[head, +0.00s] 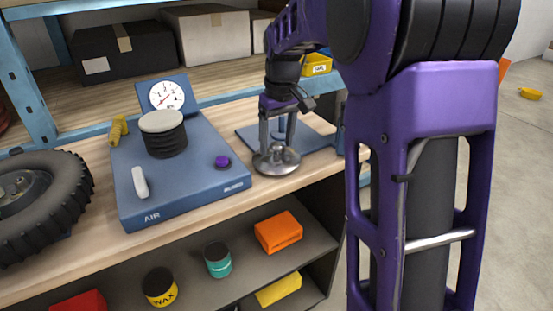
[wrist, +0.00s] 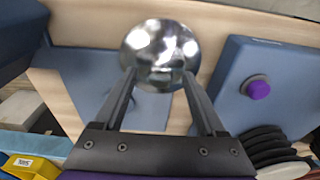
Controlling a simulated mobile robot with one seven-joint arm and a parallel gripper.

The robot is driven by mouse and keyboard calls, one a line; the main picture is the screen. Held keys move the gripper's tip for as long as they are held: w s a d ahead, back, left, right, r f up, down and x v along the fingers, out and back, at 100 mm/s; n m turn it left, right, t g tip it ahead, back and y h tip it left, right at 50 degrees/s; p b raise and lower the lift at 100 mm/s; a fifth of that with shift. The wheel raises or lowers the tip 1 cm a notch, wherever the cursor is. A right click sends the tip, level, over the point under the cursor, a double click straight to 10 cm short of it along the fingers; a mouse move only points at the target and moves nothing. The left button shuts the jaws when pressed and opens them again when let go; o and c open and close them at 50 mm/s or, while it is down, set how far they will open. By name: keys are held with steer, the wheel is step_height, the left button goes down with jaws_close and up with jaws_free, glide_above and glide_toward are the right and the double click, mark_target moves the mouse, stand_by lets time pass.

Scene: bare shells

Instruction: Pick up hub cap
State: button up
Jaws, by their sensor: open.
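The hub cap (head: 277,164) is a shiny, round metal dome lying near the front edge of the wooden workbench, just right of the blue air unit. In the wrist view the hub cap (wrist: 160,45) sits at the fingertips, centred between the two fingers. My gripper (head: 277,146) points down over it with the fingers apart. The wrist view also shows my gripper (wrist: 160,76) open, with the finger ends overlapping the hub cap's near edge. I cannot tell whether the fingers touch it.
The blue air unit (head: 180,185) carries a gauge (head: 167,95), a stack of dark discs (head: 165,139) and a purple knob (head: 222,161). A flat blue plate (head: 318,141) lies behind the hub cap. A tyre (head: 60,195) is at left. Cans and boxes fill the shelf below.

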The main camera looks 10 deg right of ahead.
steer(key=shift+c, duration=0.3)
jaws_close()
steer(key=shift+r, duration=0.1)
